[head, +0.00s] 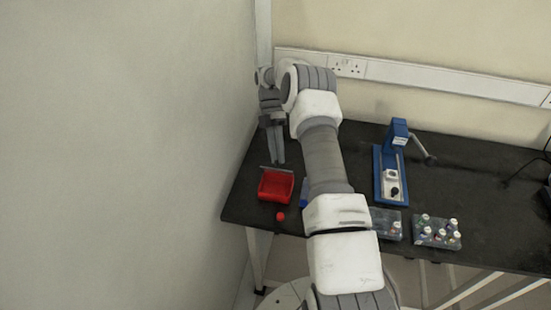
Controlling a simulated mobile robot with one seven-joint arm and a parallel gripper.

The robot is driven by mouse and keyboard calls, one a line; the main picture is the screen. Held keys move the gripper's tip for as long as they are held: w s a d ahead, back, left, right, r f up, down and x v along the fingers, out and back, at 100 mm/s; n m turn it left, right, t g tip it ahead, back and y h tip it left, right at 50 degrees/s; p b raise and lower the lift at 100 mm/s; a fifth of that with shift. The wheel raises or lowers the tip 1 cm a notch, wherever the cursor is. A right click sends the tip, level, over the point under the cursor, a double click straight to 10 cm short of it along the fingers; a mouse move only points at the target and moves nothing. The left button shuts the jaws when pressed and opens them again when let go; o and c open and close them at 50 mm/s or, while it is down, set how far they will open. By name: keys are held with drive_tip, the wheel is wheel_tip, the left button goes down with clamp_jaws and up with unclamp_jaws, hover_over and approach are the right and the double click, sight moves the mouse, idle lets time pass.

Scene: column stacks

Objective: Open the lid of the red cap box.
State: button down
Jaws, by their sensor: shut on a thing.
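The red cap box (263,191) stands on the left part of the black bench, and its red inside shows from above. A thin grey edge, which looks like its lid (287,170), runs along the back of the box, seemingly raised. My gripper (277,161) points down at this back edge, with its fingers close together and shut on the lid. The exact contact is too small to see clearly. A small red ball-like knob or cap (280,216) is in front of the box.
A blue press with a lever (391,165) stands right of my arm. Two clear trays, one with several small capped bottles (437,232), are at the front. A blue thing is partly hidden behind my arm. A wall bounds the bench's left side.

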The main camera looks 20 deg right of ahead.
drive_tip(key=shift+w+d+f+g+b, duration=0.2)
drive_tip(key=shift+w+g+b, duration=0.1)
drive_tip(key=shift+b, duration=0.2)
drive_tip(key=shift+w+r, duration=0.1)
drive_tip(key=shift+r, duration=0.1)
drive_tip(key=c, duration=0.7)
unclamp_jaws()
drive_tip(key=shift+o, duration=0.2)
drive_tip(key=s+d+r+p, duration=0.1)
drive_tip(key=s+d+r, duration=0.7)
drive_tip(key=r, duration=0.3)
drive_tip(key=shift+s+d, duration=0.15)
drive_tip(key=shift+d, duration=0.1)
